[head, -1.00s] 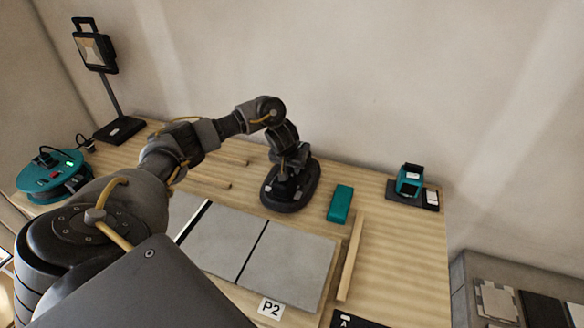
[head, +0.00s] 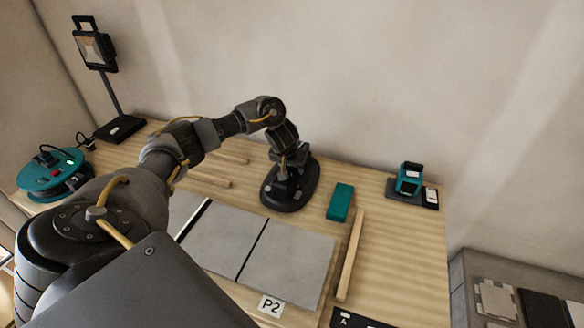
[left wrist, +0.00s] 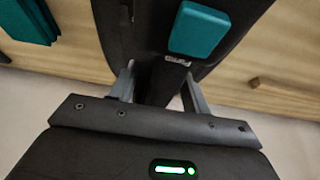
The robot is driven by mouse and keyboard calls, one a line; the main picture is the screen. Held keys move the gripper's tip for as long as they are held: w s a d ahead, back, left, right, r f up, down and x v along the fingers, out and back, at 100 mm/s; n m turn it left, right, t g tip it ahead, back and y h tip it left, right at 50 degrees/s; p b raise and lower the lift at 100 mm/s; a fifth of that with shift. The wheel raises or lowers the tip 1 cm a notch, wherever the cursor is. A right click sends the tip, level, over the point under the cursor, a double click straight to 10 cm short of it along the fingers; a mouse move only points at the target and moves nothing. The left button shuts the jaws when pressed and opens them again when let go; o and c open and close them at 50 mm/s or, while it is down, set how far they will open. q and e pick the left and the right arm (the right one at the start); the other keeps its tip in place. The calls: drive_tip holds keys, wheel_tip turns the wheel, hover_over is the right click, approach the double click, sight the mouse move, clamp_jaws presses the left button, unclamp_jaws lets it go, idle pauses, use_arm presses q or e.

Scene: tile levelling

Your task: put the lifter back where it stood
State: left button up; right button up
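The lifter (head: 306,189) is a black tool with a rounded oval base, at the middle of the bench in the head view. Its base appears to rest on the wood, though a small gap would be hard to see. My left gripper (head: 288,166) is over it from above. In the left wrist view the two grey fingers (left wrist: 160,88) stand on either side of the dark grip of the lifter, which carries a teal block (left wrist: 198,30). They look closed on it; the contact faces are mostly hidden. My right gripper is not in view.
Grey tiles (head: 285,262) lie in front of the lifter, with a P2 label (head: 271,306). A teal box (head: 340,202) and a wood strip (head: 350,255) lie to its right. A teal device (head: 409,180) stands farther right. Wood strips (head: 208,181) lie left; a lamp (head: 95,50) stands back left.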

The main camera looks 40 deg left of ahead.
use_arm(q)
drive_tip(key=shift+s+f, duration=0.1)
drive_tip(key=p+v, duration=0.2)
drive_tip(key=v, duration=0.3)
drive_tip(key=p+v, duration=0.2)
drive_tip(key=v, duration=0.2)
drive_tip(key=shift+r+p, duration=0.4)
drive_tip(key=shift+r, duration=0.05)
drive_tip(key=shift+s+d+r, duration=0.1)
drive_tip(key=shift+s+r, duration=0.05)
drive_tip(key=shift+r, duration=0.25)
drive_tip(key=shift+r, duration=0.1)
